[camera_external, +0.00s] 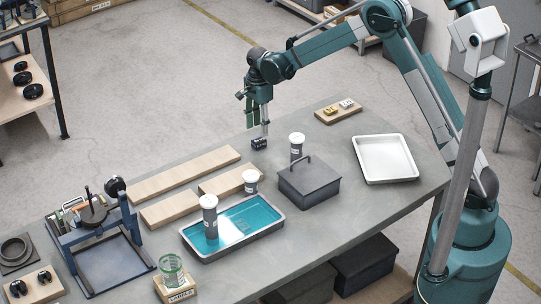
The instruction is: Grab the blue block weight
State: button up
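A small dark navy block (259,143) with pale marks sits on the grey table near its far edge. It looks like the blue block weight. My gripper (258,128) points down directly above the block, with its fingertips at or just over the block's top. At this size I cannot tell whether the fingers touch the block or how far apart they are.
Wooden planks (186,171) lie left of the block. A dark lidded box (309,184) and a white-capped cylinder (297,147) stand to its right. A blue-filled tray (189,239), a white tray (385,158) and a small wooden board (325,117) share the table.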

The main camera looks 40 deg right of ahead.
aim_at(259, 140)
jog(key=shift+f, duration=1.05)
jog(key=shift+f, duration=2.6)
jog(key=c, duration=1.2)
